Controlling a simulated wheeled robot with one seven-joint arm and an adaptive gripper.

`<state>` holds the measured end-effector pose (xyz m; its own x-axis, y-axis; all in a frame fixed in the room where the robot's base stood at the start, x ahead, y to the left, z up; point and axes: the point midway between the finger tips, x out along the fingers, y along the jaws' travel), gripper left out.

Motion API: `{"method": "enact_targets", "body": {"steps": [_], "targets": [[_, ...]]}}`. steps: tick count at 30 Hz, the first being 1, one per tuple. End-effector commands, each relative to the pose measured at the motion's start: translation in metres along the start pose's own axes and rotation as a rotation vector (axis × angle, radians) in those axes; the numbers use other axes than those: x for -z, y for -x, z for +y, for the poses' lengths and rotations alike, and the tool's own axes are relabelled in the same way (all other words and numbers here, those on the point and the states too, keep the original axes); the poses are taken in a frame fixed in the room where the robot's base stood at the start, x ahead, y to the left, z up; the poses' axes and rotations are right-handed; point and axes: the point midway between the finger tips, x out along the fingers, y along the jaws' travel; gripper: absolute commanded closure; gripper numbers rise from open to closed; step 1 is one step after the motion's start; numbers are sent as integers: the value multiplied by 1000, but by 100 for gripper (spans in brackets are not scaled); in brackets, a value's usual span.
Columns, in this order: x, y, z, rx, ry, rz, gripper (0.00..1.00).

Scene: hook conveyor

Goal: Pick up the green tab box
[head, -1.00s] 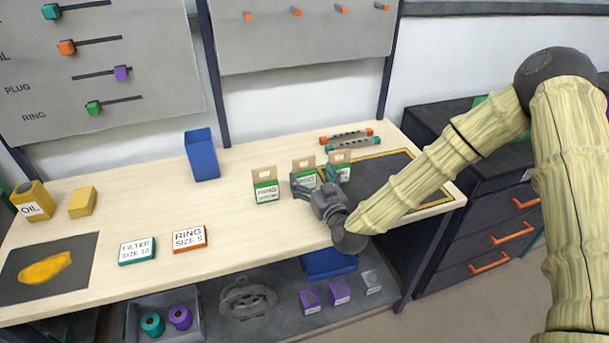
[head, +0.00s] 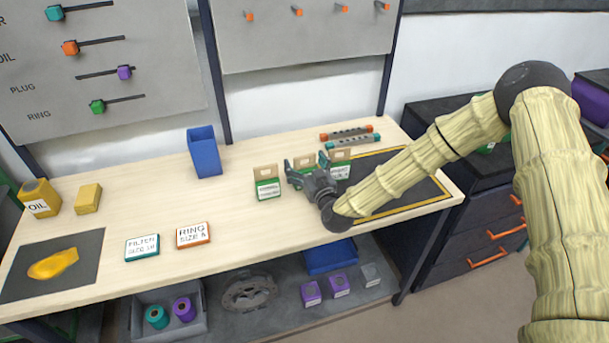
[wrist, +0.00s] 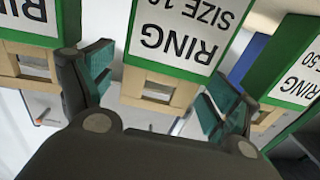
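Several similar green-and-white RING boxes with tan cardboard hang tabs stand in a row: a left box (head: 268,188), a middle box (head: 304,162) and a right box (head: 341,170). The middle box is mostly hidden behind my gripper (head: 305,166) in the head view. In the wrist view the middle box (wrist: 185,35) appears upside down, labelled RING, its size number partly cut off. My gripper (wrist: 150,92) is open there, with one teal-padded finger on each side of the middle box's tab. Gaps show between fingers and tab. Neighbouring boxes (wrist: 32,25) (wrist: 290,75) flank the fingers closely.
A blue bin (head: 204,152) stands at the back. RING (head: 194,235) and FILTER (head: 142,247) cards lie left on the table (head: 230,215). A dark mat (head: 405,185) lies right, near two rods (head: 350,138). Open table lies left of the boxes.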

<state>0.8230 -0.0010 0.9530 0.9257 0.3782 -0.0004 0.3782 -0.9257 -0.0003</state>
Motion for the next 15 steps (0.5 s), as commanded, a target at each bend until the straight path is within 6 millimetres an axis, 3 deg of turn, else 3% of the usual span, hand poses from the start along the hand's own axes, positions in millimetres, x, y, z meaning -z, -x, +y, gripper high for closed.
{"method": "enact_targets", "body": {"steps": [1,7,15], "targets": [[0,0,0,0,0,0,23],[0,0,0,0,0,0,60],[0,0,0,0,0,1,61]]}}
